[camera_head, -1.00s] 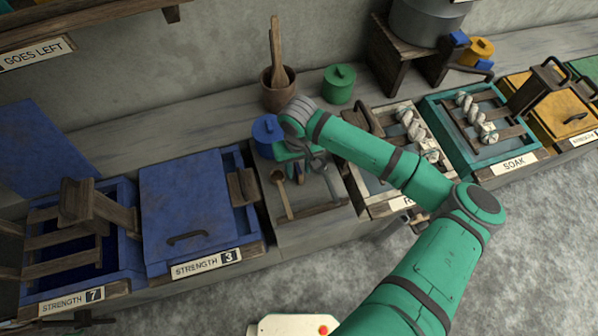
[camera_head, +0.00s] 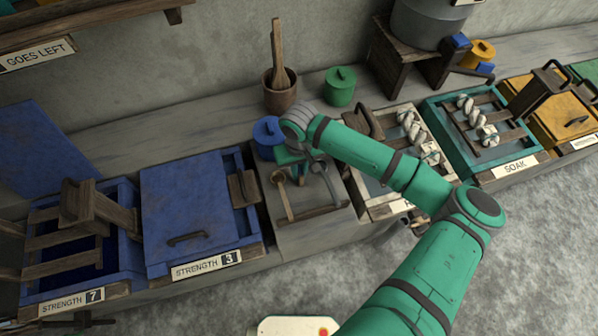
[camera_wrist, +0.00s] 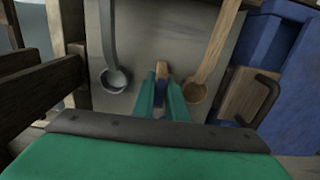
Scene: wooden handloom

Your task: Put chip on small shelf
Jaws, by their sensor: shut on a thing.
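My gripper (camera_head: 297,168) is over the grey board between the blue bin and the wooden-framed tray. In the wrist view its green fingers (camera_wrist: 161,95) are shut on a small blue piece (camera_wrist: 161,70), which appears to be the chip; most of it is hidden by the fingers. A metal ladle (camera_wrist: 115,75) lies to the left of the fingers and a wooden spoon (camera_wrist: 198,88) to the right, both apart from them. A wooden shelf (camera_head: 90,18) is on the wall at top left; I cannot tell whether it is the small shelf.
A blue lidded pot (camera_head: 267,132), a green pot (camera_head: 340,86) and a brown pot with wooden tools (camera_head: 280,92) stand behind my gripper. Blue bins (camera_head: 190,210) lie left, the SOAK tray (camera_head: 485,130) right. A wooden stand (camera_head: 395,65) holds a grey vat.

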